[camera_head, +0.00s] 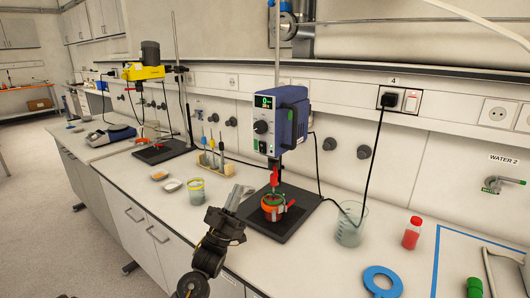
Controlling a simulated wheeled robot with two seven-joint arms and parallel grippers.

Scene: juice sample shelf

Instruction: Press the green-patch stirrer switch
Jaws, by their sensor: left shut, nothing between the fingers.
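The blue overhead stirrer (282,120) stands at the back of the bench, with a lit display and a round knob on its front. A tiny green mark (271,149) shows low on its front; whether this is the switch's patch is too small to tell. My left gripper (240,191) is shut and empty, pointing up and away over the bench, in front of and below the stirrer, apart from it. An orange ringed vessel (273,210) sits under the stirrer on a dark base plate (292,226). My right gripper is not in view.
A yellow-banded beaker (196,192) and a tube rack (215,162) are at left. A black cable (376,155) hangs behind the beaker.

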